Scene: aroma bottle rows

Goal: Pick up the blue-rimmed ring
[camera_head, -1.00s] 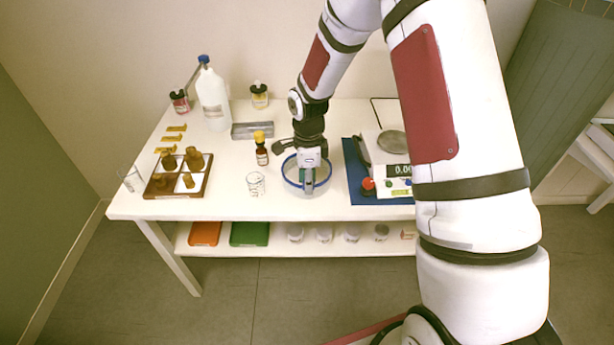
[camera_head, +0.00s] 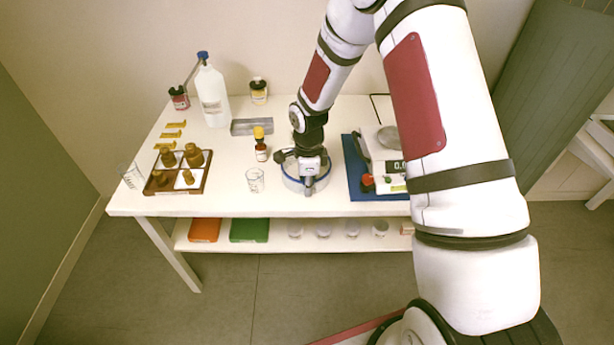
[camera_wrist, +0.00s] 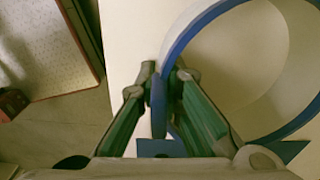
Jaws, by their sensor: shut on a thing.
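The blue-rimmed ring (camera_head: 290,182) is a wide pale band with a blue edge, near the table's front in the head view. My gripper (camera_head: 309,188) is over its front side and hides part of it. In the wrist view the ring (camera_wrist: 196,22) fills the upper right, with its open middle showing. My gripper (camera_wrist: 160,92) is shut on the ring's near wall there, with a blue strip between its two fingers. I cannot tell whether the ring touches the table.
A glass beaker (camera_head: 255,180) and a brown dropper bottle (camera_head: 261,145) stand left of the ring. A scale (camera_head: 385,170) on a blue mat (camera_head: 355,172) is at the right. A grey metal block (camera_head: 251,127) lies behind.

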